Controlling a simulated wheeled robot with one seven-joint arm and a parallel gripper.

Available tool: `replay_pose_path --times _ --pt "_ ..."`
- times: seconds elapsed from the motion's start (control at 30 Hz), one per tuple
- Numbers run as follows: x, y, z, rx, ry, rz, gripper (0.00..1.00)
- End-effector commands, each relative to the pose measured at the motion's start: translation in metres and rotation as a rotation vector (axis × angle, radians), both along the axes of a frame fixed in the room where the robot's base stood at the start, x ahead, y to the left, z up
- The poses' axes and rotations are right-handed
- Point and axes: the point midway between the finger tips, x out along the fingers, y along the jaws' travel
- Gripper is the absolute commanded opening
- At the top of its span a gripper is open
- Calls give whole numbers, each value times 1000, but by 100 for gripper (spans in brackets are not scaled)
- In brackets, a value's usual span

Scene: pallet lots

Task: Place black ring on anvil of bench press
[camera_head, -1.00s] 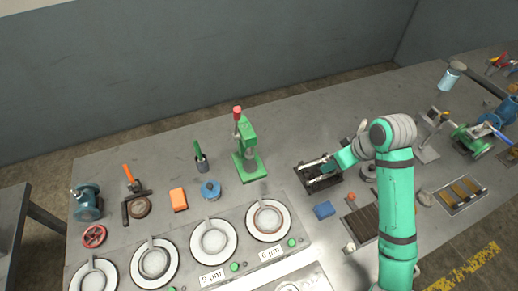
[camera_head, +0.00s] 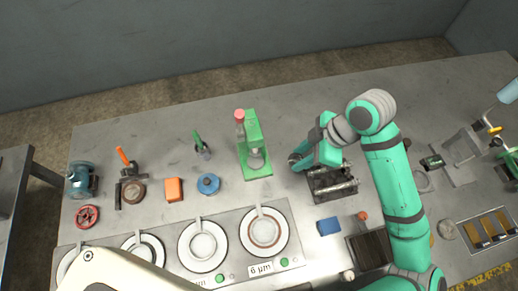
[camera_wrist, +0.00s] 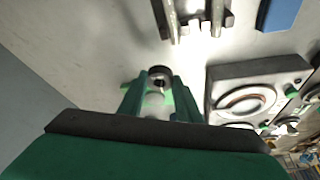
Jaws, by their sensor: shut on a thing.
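The bench press (camera_head: 252,138) is green with a red-topped lever and stands upright at the middle back of the bench. Its round grey anvil (camera_head: 256,160) is low at the front of the press. My gripper (camera_head: 296,161) is just right of the press, apart from it in the head view. In the wrist view, my gripper (camera_wrist: 159,84) is shut on the black ring (camera_wrist: 159,72), a small dark band at the fingertips. In the head view the ring is too small to tell clearly from the fingertips.
A black tray with metal bars (camera_head: 332,183) lies under and in front of my gripper. A blue block (camera_head: 328,226) and a row of round plates (camera_head: 264,232) lie nearer. A blue round part (camera_head: 208,184) and an orange block (camera_head: 174,189) are left of the press.

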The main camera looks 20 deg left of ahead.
Motion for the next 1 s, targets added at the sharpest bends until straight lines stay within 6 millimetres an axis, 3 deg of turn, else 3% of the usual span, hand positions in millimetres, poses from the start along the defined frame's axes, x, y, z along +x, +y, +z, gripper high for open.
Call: replay_pose_path --times 0.1,0.3,0.57,0.83,1.0 --pt "-6 29 0 0 -1 7 6" --pt "-13 66 0 -1 -2 6 6" --pt "-16 83 0 0 0 3 6" --pt "-23 116 0 -1 -1 5 6" --pt "-23 116 -2 0 0 -1 6"
